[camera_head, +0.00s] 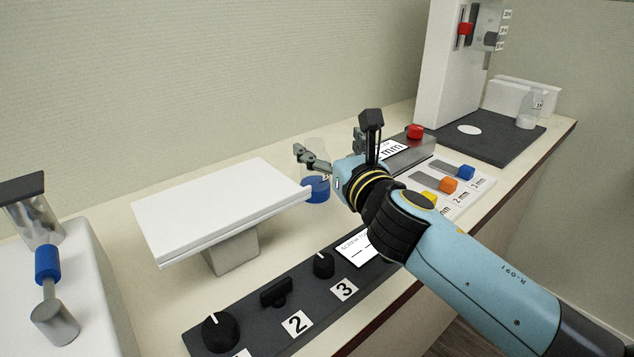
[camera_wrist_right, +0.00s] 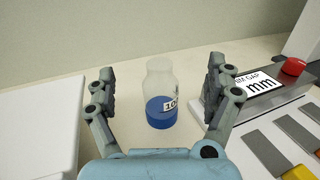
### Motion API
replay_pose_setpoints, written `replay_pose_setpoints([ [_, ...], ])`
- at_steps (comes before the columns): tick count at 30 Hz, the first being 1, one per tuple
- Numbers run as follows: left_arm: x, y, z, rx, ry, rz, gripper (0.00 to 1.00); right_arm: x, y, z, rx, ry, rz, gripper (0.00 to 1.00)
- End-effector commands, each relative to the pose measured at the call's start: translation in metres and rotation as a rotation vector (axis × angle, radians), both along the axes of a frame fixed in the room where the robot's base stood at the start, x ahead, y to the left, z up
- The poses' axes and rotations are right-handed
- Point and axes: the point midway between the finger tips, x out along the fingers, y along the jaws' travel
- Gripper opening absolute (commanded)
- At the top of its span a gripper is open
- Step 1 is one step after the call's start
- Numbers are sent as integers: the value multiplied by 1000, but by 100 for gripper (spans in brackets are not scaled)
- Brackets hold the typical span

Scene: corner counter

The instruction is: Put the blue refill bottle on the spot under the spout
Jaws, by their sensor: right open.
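The blue refill bottle (camera_head: 317,190) is clear with blue at its bottom and stands upright on the counter beside the white raised platform. In the right wrist view the bottle (camera_wrist_right: 160,112) stands between the spread fingers, apart from both, with a partly readable label. My right gripper (camera_head: 329,146) is open and empty around or just short of the bottle; it also shows in the wrist view (camera_wrist_right: 160,78). The spot (camera_head: 469,129) is a white disc on a dark mat below the tall white dispenser (camera_head: 452,65) at the upper right. My left gripper is not in view.
A white raised platform (camera_head: 220,205) stands left of the bottle. A grey box with a red button (camera_head: 415,131) and a panel of coloured sliders (camera_head: 448,185) lie to the right. Another clear bottle (camera_head: 530,110) stands at the mat's right. A dark knob panel (camera_head: 260,305) runs along the front.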

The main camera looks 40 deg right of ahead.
Motion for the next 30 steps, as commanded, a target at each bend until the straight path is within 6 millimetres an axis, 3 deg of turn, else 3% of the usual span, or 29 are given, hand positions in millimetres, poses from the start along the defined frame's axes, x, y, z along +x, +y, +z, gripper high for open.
replay_pose_setpoints([
  [3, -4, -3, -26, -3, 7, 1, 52, 0, 0, -36, 1, 4, -1, 87],
  [9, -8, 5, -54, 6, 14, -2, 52, 0, 0, -74, 2, 3, 0, 87],
  [17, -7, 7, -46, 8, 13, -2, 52, 22, -6, -66, 3, -1, 0, 87],
  [25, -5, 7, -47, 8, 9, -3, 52, 64, -17, -66, 3, -2, -1, 87],
  [30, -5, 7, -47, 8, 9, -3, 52, 73, -20, -67, 3, 0, -1, 87],
])
